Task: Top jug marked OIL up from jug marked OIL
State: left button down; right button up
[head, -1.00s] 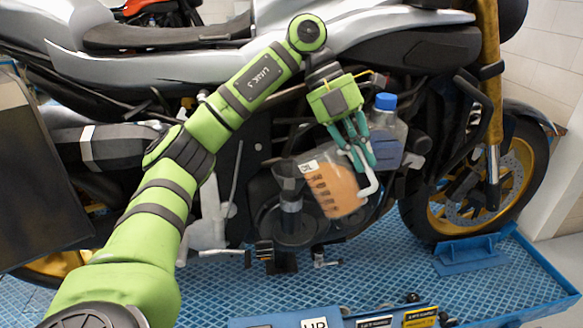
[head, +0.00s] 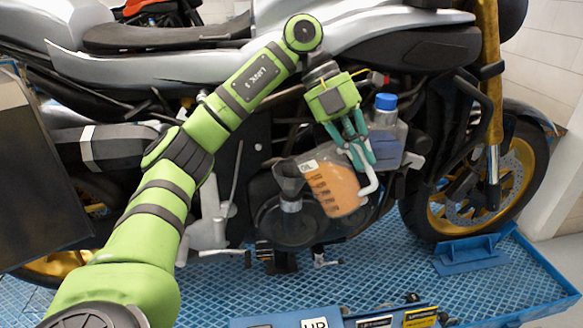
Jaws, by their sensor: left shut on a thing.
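A see-through jug marked OIL (head: 336,190) with amber oil in it is held in front of the engine. It is tilted, with its white label at the upper left and its pale handle (head: 371,183) at the right. My left gripper (head: 357,155) is shut on it at its upper right. A dark funnel (head: 289,180) stands just left of the jug, close to its edge; I cannot tell whether they touch. A clear bottle with a blue cap (head: 386,102) stands behind the gripper; I cannot read a mark on it. My right gripper is not in view.
The motorcycle, with its silver tank (head: 385,32), fills the space behind the arm. It stands on a blue ribbed platform (head: 400,278). A blue wheel chock (head: 470,248) is by the front wheel. Labelled boxes (head: 375,320) lie along the bottom edge.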

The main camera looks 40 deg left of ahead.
pick_arm(q)
jog(key=shift+a+r+h, duration=0.4)
jog(key=shift+r+h, duration=0.05)
jog(key=shift+h, duration=0.25)
dwell(2.3)
jog(key=shift+s+a+r+h, duration=0.1)
jog(key=shift+a+r+h, duration=0.65)
jog(key=shift+r+h, duration=0.2)
dwell(4.0)
